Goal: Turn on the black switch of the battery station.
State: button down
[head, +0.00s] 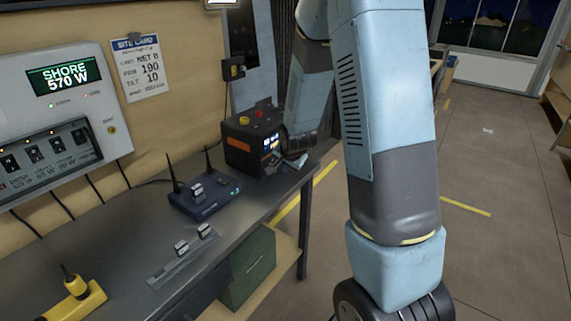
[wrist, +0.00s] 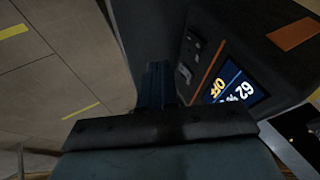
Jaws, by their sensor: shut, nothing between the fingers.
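The battery station (head: 238,152) is a black box with an orange stripe at the far end of the bench. In the wrist view its dark front panel (wrist: 255,30) fills the right side, with a lit display (wrist: 232,84) showing a sideways 62 and yellow text that looks like OFF. Dark switch-like parts (wrist: 187,72) sit on the panel left of an orange line. My gripper (wrist: 158,72) is shut and empty, just left of these parts; I cannot tell if it touches. In the head view my gripper (head: 296,160) is at the station's right front, partly hidden by my arm.
A yellow tool (head: 75,300) lies at the near left. A grey shore-power panel (head: 60,110) hangs on the wall. The floor to the right is open.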

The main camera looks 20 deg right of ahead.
jog(key=x, duration=0.5)
jog(key=shift+w+f, duration=0.1)
jog(key=shift+f, duration=0.15)
jog(key=shift+w+a+f, duration=0.15)
jog(key=shift+w+a, duration=0.2)
jog(key=shift+w, duration=0.25)
jog(key=shift+w+a+f, duration=0.15)
jog(key=shift+w+a, duration=0.25)
jog(key=shift+w, duration=0.15)
jog(key=shift+w+a+f, duration=0.1)
jog(key=shift+w+a, duration=0.35)
jog(key=shift+w, duration=0.15)
jog(key=shift+a, duration=0.25)
jog(key=shift+d, duration=0.25)
jog(key=shift+r, duration=0.75)
